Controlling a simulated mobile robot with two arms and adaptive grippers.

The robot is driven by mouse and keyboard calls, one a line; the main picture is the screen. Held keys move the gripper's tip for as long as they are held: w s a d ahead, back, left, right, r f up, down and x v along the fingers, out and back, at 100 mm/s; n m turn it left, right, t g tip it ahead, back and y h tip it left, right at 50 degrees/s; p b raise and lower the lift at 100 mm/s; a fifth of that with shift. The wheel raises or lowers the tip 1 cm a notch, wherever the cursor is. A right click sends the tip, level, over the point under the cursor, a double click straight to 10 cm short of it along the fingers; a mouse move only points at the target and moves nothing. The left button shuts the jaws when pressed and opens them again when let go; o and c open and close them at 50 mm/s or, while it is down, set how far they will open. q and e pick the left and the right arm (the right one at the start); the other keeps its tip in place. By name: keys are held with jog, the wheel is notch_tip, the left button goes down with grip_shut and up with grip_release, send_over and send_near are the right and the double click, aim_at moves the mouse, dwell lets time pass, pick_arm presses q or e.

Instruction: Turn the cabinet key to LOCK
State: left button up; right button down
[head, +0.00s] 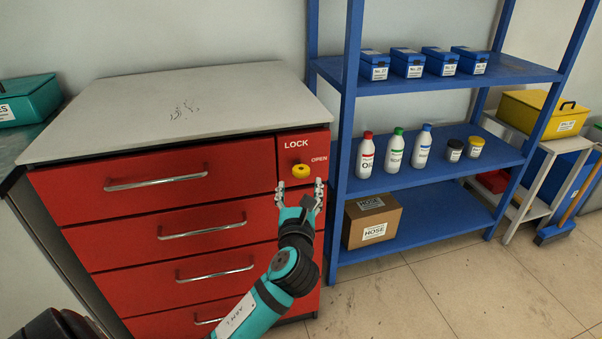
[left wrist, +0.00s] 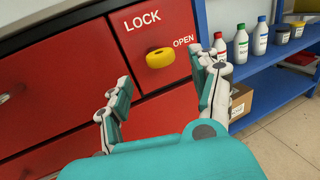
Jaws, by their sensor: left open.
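The yellow cabinet key (head: 301,171) sits on the upper right panel of the red cabinet (head: 150,215). The word LOCK is above it and OPEN is to its upper right. In the left wrist view the yellow key (left wrist: 160,57) looks like a wide, flat knob, with its long side lying roughly sideways and slightly tilted. My left gripper (head: 300,192) is open and empty, just below and in front of the key. In the left wrist view its two fingers (left wrist: 160,100) are spread apart, with the key beyond them and not touched. My right gripper is not seen.
A blue shelf (head: 345,130) stands close to the right of the cabinet, with bottles, jars, blue boxes and a cardboard box (head: 371,220). Silver drawer handles (head: 157,181) stick out to the left of the key. The floor (head: 420,290) in front of the shelf is clear.

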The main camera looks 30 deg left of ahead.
aim_at(301, 177)
pick_arm(q)
jog(key=x, duration=0.8)
jog(key=shift+d+b, duration=0.1)
jog(key=shift+b, duration=0.3)
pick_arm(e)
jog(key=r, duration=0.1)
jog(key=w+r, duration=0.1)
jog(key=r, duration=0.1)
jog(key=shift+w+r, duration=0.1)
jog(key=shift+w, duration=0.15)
pick_arm(q)
jog(key=shift+c, duration=0.3)
jog(key=c, duration=1.2)
